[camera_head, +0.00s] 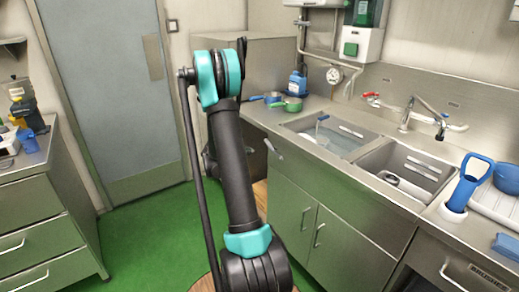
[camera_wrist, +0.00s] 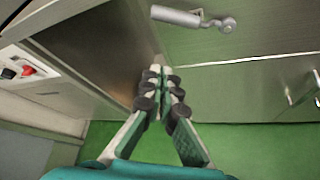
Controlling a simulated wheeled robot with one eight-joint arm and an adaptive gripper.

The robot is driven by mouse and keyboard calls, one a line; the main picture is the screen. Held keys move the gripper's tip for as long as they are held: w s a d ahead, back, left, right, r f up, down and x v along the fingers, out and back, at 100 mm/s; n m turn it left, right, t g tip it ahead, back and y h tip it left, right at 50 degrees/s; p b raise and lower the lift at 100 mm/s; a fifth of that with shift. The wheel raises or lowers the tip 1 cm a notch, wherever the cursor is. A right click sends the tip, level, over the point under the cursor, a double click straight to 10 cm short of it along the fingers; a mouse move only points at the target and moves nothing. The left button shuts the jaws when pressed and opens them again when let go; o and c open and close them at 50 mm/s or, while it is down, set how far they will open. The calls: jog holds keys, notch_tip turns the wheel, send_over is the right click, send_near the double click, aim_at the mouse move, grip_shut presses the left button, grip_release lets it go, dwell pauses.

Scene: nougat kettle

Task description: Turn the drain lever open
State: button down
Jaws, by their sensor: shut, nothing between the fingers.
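The drain lever (camera_head: 275,149) is a short silver handle on the steel front below the left sink basin, at its left end. In the wrist view the drain lever (camera_wrist: 188,17) lies nearly level at the top, its rounded pivot end (camera_wrist: 228,24) to the right. My gripper (camera_wrist: 163,76) is shut and empty, its fingertips below and left of the lever in the picture, apart from it. In the head view my gripper is hidden behind my arm.
The steel sink cabinet (camera_head: 318,216) has double doors and bar handles. Two basins (camera_head: 330,135) sit above. A blue door (camera_head: 107,80) and green floor (camera_head: 150,235) are left. A drawer cabinet (camera_head: 40,205) stands far left. The floor between the cabinets is clear.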

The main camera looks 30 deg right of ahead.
aim_at(273, 150)
jog(key=w+d, duration=0.1)
jog(key=d, duration=0.8)
jog(key=shift+f, duration=0.45)
jog(key=shift+d+r, duration=0.1)
jog(key=shift+d, duration=0.05)
